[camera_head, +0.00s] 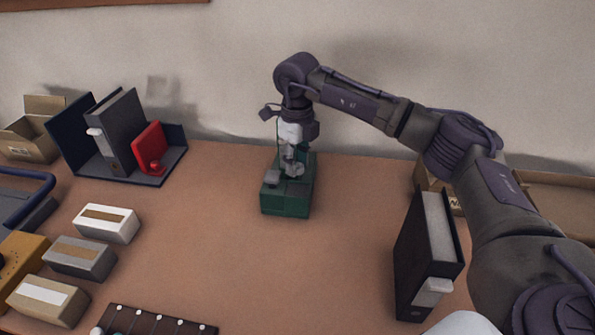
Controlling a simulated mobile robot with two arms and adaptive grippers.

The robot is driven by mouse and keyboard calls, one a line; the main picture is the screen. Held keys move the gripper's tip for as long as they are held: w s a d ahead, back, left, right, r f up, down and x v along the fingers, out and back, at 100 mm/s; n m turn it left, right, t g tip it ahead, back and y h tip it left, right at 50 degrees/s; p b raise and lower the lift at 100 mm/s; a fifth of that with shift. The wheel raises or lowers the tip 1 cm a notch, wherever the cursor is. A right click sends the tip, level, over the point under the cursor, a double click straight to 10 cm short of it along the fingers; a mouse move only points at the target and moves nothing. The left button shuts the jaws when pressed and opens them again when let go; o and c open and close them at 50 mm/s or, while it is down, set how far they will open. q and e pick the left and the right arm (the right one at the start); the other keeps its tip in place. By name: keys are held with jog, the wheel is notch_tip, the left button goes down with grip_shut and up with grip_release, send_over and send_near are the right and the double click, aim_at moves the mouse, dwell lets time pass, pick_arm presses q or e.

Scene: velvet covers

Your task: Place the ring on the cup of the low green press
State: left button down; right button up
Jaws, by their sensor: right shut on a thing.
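The low green press (287,203) stands near the back middle of the table, with grey metal parts on its top. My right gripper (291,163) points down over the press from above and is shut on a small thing. I take this to be the ring, but it is too small and too covered by the fingers to make out. The cup of the press is not clear behind and below the fingertips. I cannot tell whether the held thing touches the press. My left gripper is not in view.
A black binder (421,262) stands at the right, below my right arm. Binders and a red item (150,148) stand in a dark holder (174,152) at the back left. Several small boxes lie at the left. The table in front of the press is clear.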

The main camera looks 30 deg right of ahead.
aim_at(298, 165)
notch_tip(298, 165, down, 4)
jog(key=shift+r+p, duration=0.25)
jog(key=shift+p, duration=0.1)
jog(key=shift+f, duration=0.1)
jog(key=shift+f, duration=0.15)
